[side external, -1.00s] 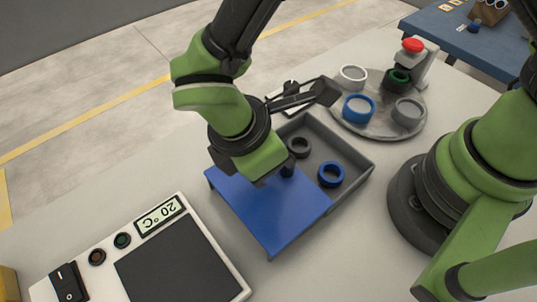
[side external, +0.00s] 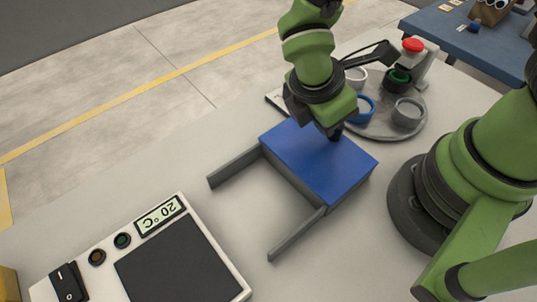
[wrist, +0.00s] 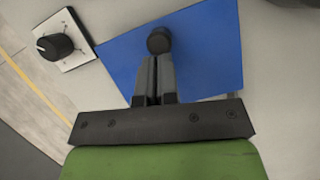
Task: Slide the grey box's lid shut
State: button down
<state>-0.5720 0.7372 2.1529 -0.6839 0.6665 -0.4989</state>
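The blue lid (side external: 315,160) lies flat over the grey box (side external: 346,196) and covers its opening; the inside is hidden. The lid also fills much of the wrist view (wrist: 205,50). Its dark round knob (wrist: 158,40) stands up from the lid, just beyond my fingertips. My gripper (wrist: 157,62) has its fingers close together, shut, with the tips against or right beside the knob rather than visibly around it. In the side view my gripper (side external: 331,130) is low over the lid's far part, by the knob.
Two bare grey rails (side external: 233,168) (side external: 297,234) stick out from the box's left side. A round tray (side external: 380,122) with several rings stands behind, near a red button (side external: 413,45). A dial (wrist: 55,46) is beside the lid.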

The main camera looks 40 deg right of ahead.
jog(key=shift+s, duration=0.1)
jog(key=shift+a+f, duration=0.1)
jog(key=shift+a, duration=0.15)
jog(key=a, duration=0.1)
jog(key=w+a, duration=0.1)
jog(key=a, duration=0.1)
jog(key=shift+a, duration=0.1)
jog(key=s+v, duration=0.1)
jog(key=v, duration=0.9)
notch_tip(320, 180, up, 9)
jog(key=m+t+y, duration=0.2)
jog(key=m+y, duration=0.2)
jog(key=m, duration=0.4)
send_over(303, 150)
jog(key=d, duration=0.3)
jog(key=s+d+r+m+t+y, duration=0.2)
jog(key=s+d+r+m+t, duration=0.3)
jog(key=m, duration=0.6)
jog(key=shift+s+d+m+t, duration=0.45)
jog(key=shift+s+d, duration=0.2)
jog(key=shift+s, duration=0.65)
